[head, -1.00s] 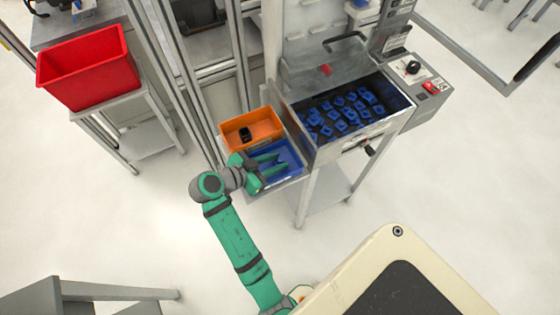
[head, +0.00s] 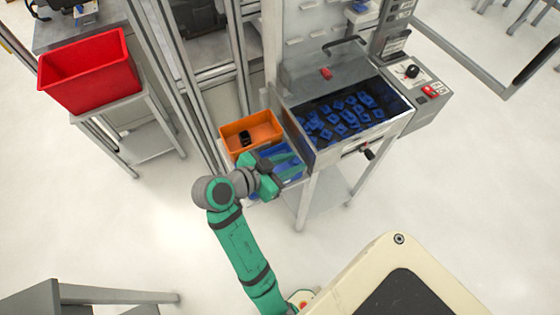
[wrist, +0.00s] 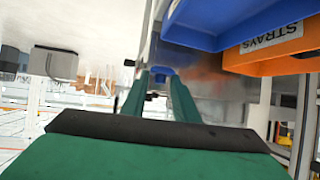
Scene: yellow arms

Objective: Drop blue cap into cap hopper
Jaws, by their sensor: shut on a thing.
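My gripper (head: 291,165) is over the right part of the blue bin (head: 268,152), beside the metal wall of the hopper. In the wrist view its two green fingers (wrist: 163,82) are shut on a small blue cap (wrist: 161,73) at their tips. In the head view the held cap cannot be made out. The cap hopper (head: 393,87) is the open metal tray to the right of the gripper, with many blue caps (head: 340,117) lying in it.
An orange bin (head: 262,121) with a black part (head: 244,138) stands behind the blue bin. The wrist view shows its STRAYS label (wrist: 272,37). A red bin (head: 90,70) stands at left. A control panel (head: 415,75) adjoins the hopper.

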